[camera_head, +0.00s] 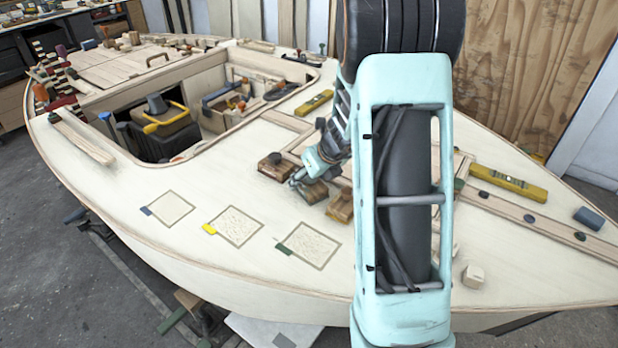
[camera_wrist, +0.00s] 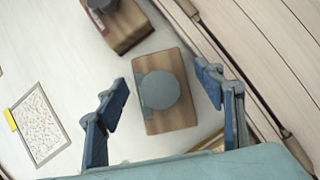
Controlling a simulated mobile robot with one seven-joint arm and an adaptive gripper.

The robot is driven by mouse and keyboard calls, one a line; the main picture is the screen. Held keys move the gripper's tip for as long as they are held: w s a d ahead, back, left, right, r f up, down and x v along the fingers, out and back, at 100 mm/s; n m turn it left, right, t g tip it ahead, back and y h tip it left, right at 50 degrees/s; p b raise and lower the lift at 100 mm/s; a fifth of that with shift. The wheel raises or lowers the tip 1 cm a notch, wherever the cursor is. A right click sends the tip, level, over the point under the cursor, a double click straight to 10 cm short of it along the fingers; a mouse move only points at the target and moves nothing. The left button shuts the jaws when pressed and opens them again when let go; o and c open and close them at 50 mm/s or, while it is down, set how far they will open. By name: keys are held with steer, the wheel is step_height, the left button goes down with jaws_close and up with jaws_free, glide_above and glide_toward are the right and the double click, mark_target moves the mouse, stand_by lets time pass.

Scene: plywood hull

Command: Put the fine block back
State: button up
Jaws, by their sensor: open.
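Three wooden blocks sit in a row on the pale deck in the head view: a dark brown one (camera_head: 275,168), a middle one (camera_head: 315,192) and a lighter one (camera_head: 341,208). I cannot tell which is the fine block. My gripper (camera_head: 300,178) is at the middle block. In the wrist view my gripper (camera_wrist: 161,78) is open, its blue fingers on either side of a brown block (camera_wrist: 180,120) with a round grey knob.
Three framed square patches lie in front of the blocks, with a blue tag (camera_head: 168,208), a yellow tag (camera_head: 237,228) and a green tag (camera_head: 311,246). A yellow level (camera_head: 508,184) lies on the right. The hull opening holds a yellow-handled toolbox (camera_head: 165,130). My arm hides part of the deck.

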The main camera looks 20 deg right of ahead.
steer(key=p+v, duration=0.4)
steer(key=v, duration=0.8)
steer(key=shift+d, duration=0.1)
